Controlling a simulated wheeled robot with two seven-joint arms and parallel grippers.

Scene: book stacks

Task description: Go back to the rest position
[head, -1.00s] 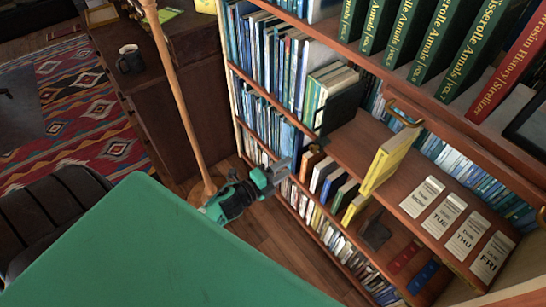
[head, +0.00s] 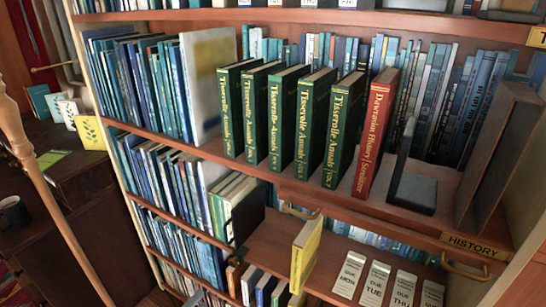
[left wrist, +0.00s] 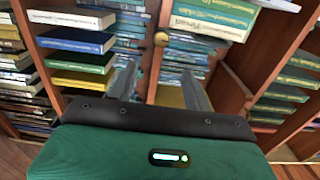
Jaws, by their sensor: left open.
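My left gripper (left wrist: 160,84) shows in the left wrist view with its two grey fingers apart and nothing between them. It points toward the bookshelf, and stacked books and a round knob lie beyond the fingers. In the head view only a small grey part of it seems to show at the bottom edge, left of centre. My right gripper is in neither view.
The bookshelf fills most of the head view. Green volumes (head: 306,120) and a red book (head: 376,130) stand on it beside a black bookend (head: 410,185). A yellow book (head: 304,255) stands lower, near day-labelled cards (head: 375,283). A dark mug (head: 14,213) is at left.

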